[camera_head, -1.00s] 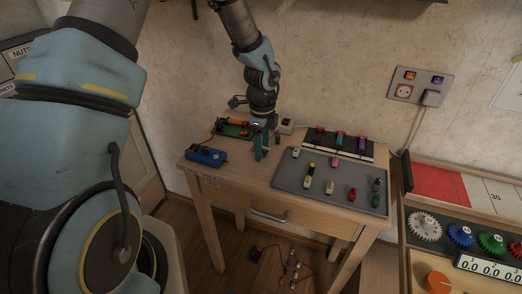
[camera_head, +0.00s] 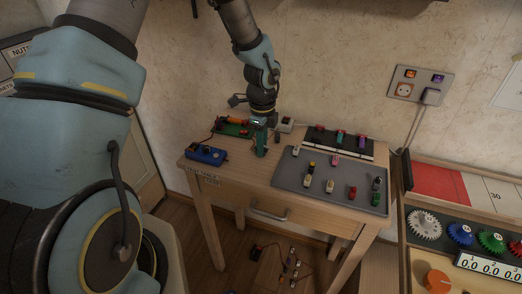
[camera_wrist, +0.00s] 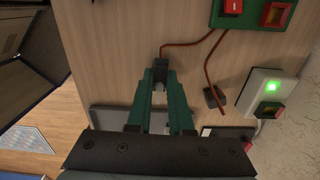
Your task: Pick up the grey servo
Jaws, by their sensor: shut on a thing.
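The grey servo appears as a small dark grey block (camera_wrist: 161,69) between my fingertips in the wrist view, with a reddish wire running from its far end. My gripper (camera_wrist: 162,80) has green fingers and is shut on this block. In the head view my gripper (camera_head: 261,143) points down over the back left of the wooden table. The block cannot be made out there behind the fingers. Whether it touches the table is not clear.
A second small dark block (camera_wrist: 215,97) stands right of my fingers in the wrist view. A green board (camera_head: 232,130), blue box (camera_head: 206,155), white socket box (camera_head: 287,124) and grey mat (camera_head: 315,185) with several small parts surround the gripper.

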